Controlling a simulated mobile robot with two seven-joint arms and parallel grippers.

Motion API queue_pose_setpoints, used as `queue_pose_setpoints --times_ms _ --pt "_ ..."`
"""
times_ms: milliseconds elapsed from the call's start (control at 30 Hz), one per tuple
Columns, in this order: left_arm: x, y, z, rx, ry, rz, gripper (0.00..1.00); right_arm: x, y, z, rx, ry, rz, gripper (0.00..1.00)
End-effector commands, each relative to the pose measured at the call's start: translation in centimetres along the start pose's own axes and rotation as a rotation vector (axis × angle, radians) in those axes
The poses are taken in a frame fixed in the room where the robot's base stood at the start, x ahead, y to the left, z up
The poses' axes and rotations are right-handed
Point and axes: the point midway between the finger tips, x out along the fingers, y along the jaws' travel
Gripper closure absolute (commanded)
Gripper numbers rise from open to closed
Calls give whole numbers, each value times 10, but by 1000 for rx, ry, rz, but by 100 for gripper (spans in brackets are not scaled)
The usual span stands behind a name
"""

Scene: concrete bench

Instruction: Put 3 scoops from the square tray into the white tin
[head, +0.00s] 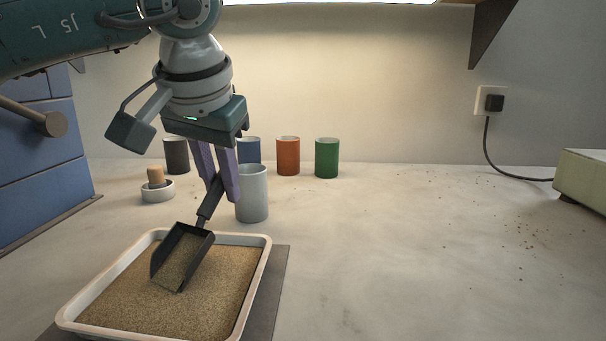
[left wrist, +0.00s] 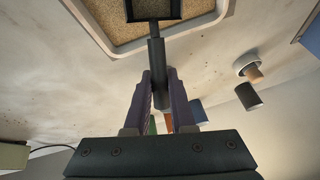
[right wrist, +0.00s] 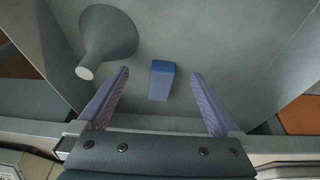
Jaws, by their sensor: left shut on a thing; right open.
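My left gripper (head: 216,192) is shut on the handle of a black scoop (head: 206,206). The scoop's pan (head: 182,250) is tilted down over the square tray (head: 262,268), and grainy tan material shows inside it. I cannot tell whether the pan touches the material (head: 215,290) that fills the tray. The scoop also shows in the left wrist view (left wrist: 156,60). The white tin (head: 253,192) stands upright behind the tray, just right of my left fingers; its inside is hidden. My right gripper (right wrist: 160,98) is open and empty in the right wrist view.
Dark (head: 176,156), blue (head: 249,150), orange (head: 288,156) and green (head: 327,158) tins stand behind. A small white bowl (head: 158,191) holds a cork-coloured piece. A grey funnel (right wrist: 105,35) and blue block (right wrist: 161,80) lie before my right gripper.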

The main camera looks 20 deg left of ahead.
Motion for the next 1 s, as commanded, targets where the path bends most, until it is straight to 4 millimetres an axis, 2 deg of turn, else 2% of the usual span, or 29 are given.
queue_pose_setpoints --times_ms 1000 --pt "-9 -3 20 1 0 0 100 -6 1 -2 -2 -1 2 0"
